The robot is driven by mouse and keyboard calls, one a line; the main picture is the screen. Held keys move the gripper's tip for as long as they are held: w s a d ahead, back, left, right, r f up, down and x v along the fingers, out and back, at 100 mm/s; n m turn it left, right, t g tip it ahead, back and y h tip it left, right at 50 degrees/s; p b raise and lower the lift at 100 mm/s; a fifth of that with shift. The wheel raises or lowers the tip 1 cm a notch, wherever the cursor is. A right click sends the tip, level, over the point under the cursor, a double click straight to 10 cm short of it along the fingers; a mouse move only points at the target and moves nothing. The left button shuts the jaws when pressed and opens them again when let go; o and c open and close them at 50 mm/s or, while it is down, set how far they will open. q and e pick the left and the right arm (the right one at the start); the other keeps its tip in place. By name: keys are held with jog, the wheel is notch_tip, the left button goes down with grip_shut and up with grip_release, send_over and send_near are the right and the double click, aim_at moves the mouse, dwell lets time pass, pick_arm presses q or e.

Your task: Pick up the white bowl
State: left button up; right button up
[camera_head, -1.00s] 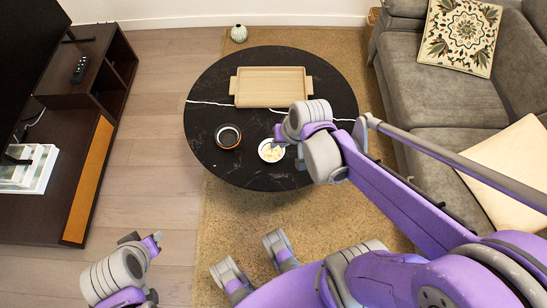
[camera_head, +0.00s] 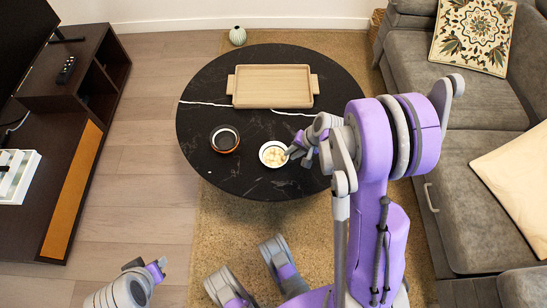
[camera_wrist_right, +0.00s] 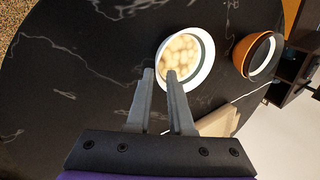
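The white bowl (camera_head: 273,167) stands upright on the round black marble table (camera_head: 205,95), near its front edge, and holds several pale round pieces. In the right wrist view the bowl (camera_wrist_right: 209,62) is just ahead of the fingertips. My right gripper (camera_head: 296,151) is at the bowl's right side in the head view. In the wrist view the right gripper (camera_wrist_right: 160,73) has a gap between its fingers. One finger overlaps the bowl's inside and the other is outside the rim; contact cannot be told. My left gripper (camera_head: 150,268) is low at the left, away from the table, its fingers unclear.
A dark bowl with an orange outside (camera_head: 224,139) stands left of the white bowl. A wooden tray (camera_head: 272,86) lies at the table's back. A grey sofa (camera_head: 455,165) is on the right and a dark TV cabinet (camera_head: 85,120) on the left. Floor between cabinet and table is clear.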

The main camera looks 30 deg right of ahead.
aim_at(285, 158)
jog(key=b+x, duration=0.2)
jog(key=x, duration=0.3)
jog(key=shift+a+f, duration=0.1)
jog(key=shift+f, duration=0.15)
jog(key=shift+r, duration=0.1)
grip_shut()
dwell(1.1)
